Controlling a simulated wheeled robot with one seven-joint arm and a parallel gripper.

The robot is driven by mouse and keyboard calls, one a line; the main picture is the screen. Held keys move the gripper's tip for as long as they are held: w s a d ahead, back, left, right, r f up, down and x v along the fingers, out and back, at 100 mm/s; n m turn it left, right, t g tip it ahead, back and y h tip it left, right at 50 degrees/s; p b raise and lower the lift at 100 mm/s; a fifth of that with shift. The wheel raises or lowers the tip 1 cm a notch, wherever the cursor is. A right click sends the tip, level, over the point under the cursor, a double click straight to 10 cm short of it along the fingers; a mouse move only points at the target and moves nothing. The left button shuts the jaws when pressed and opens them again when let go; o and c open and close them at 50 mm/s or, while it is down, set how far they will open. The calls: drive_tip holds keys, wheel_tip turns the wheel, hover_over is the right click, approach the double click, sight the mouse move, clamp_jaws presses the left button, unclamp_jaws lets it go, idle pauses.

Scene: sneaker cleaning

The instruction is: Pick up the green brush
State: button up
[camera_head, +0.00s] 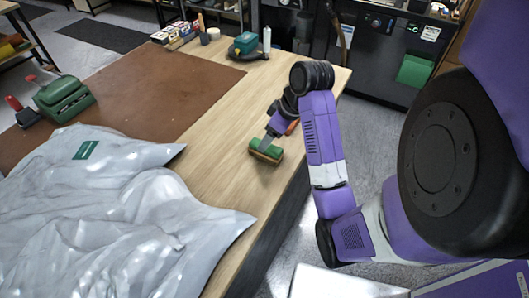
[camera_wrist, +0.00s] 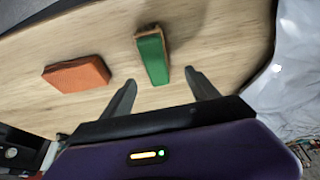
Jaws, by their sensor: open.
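The green brush (camera_wrist: 153,57) lies on the wooden table, with a green top and a brown side. In the head view the green brush (camera_head: 265,149) is near the table's right edge. My gripper (camera_wrist: 161,80) is open and empty. Its two fingers point toward the brush, and the brush's near end shows between the fingertips in the wrist view. I cannot tell how far above the table the fingertips are. In the head view my arm hides part of the space just behind the brush.
An orange block (camera_wrist: 77,73) lies left of the brush in the wrist view. A large grey plastic bag (camera_head: 110,215) covers the table's front left. A brown mat (camera_head: 120,95) lies behind it. A green-topped device (camera_head: 244,45) and a bottle stand at the far end.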

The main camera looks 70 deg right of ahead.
sight(266, 151)
drive_tip(key=shift+d+b+x, duration=0.15)
drive_tip(key=shift+b+x, duration=1.1)
drive_tip(key=shift+d+b+x, duration=0.15)
drive_tip(key=shift+b+x, duration=1.1)
drive_tip(key=shift+x, duration=1.1)
drive_tip(key=shift+f, duration=0.2)
clamp_jaws()
drive_tip(key=shift+d+r, duration=0.1)
